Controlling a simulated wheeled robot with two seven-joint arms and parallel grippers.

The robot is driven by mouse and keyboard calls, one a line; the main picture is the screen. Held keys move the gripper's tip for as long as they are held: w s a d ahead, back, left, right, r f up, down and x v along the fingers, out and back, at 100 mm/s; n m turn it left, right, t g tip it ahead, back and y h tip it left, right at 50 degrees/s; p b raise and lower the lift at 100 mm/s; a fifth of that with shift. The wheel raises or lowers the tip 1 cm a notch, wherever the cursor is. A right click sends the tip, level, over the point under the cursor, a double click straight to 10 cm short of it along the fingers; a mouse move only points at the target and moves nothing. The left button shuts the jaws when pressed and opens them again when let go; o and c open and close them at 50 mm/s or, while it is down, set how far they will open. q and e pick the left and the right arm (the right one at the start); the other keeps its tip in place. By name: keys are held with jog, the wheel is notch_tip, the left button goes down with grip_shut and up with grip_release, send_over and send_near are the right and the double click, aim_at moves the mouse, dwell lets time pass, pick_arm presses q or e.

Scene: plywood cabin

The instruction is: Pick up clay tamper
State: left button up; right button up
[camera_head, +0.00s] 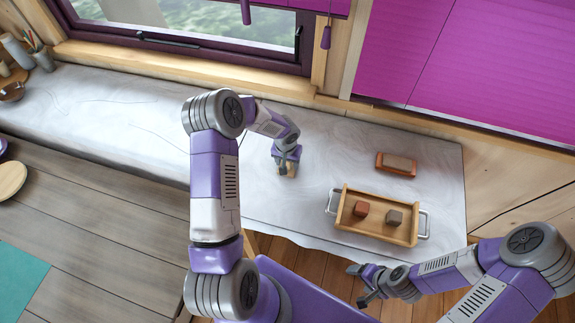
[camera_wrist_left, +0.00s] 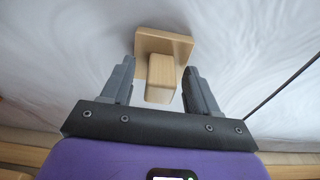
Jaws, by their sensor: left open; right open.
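The clay tamper (camera_wrist_left: 163,42) is a pale wooden block with a square base and a narrower handle. In the left wrist view its handle stands between the two fingers of my open left gripper (camera_wrist_left: 158,73), with a gap on each side. In the head view my left gripper (camera_head: 286,167) is low over the white-covered bench, and only a small bit of the tamper (camera_head: 292,171) shows under it. My right gripper (camera_head: 362,284) is open and empty, in front of the bench edge and below the wooden tray.
A dark thin cord passes near my left gripper.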

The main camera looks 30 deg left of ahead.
pick_arm(q)
jog(key=shift+w+f, duration=0.1)
jog(key=c, duration=1.1)
notch_tip(320, 180, up, 10)
jog(key=shift+r+b, duration=0.1)
jog(key=shift+b, duration=0.3)
